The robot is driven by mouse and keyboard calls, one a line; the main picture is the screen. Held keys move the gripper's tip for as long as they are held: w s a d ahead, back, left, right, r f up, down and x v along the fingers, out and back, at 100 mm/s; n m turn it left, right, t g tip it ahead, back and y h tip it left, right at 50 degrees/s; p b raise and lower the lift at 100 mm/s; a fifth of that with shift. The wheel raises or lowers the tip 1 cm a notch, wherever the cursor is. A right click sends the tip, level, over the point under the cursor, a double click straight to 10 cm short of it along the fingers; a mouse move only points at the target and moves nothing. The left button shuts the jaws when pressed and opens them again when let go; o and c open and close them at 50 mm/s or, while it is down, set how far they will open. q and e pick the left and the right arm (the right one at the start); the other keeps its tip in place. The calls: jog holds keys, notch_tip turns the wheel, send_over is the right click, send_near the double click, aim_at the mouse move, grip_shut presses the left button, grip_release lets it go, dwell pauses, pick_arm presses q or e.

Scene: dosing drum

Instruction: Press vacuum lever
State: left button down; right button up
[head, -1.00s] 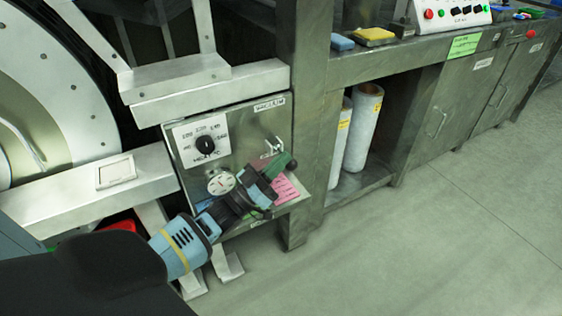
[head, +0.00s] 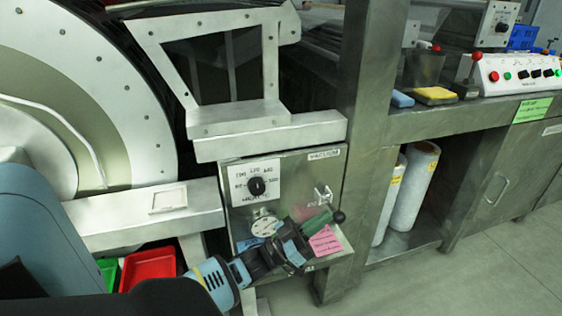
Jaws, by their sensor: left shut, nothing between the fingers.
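The vacuum panel (head: 300,172) is a grey metal box below a white beam, left of the steel post. Its lever has a small metal bracket (head: 323,196) and a dark ball knob (head: 338,216) at the right edge of the panel. My left gripper (head: 302,243) is shut and empty, in front of the lower panel, below and left of the knob. It covers part of the panel's lower edge. I cannot tell whether it touches the lever. My right gripper is not in view.
A black rotary dial (head: 256,187) and a round gauge (head: 265,226) are on the panel. A pink note (head: 325,240) lies beside my gripper. The large drum (head: 95,85) fills the left. Red bin (head: 148,268) stands below. White rolls (head: 413,187) stand on the shelf at right.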

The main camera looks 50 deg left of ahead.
pick_arm(q)
jog(key=s+a+p, duration=0.1)
jog(key=s+a, duration=0.1)
jog(key=s, duration=0.4)
jog(key=s+a+f+p, duration=0.1)
jog(key=s+a, duration=0.1)
jog(key=s, duration=0.5)
jog(key=shift+s+a+f, duration=0.15)
jog(key=shift+s+a, duration=0.15)
jog(key=shift+a, duration=0.05)
jog(key=shift+f, duration=0.1)
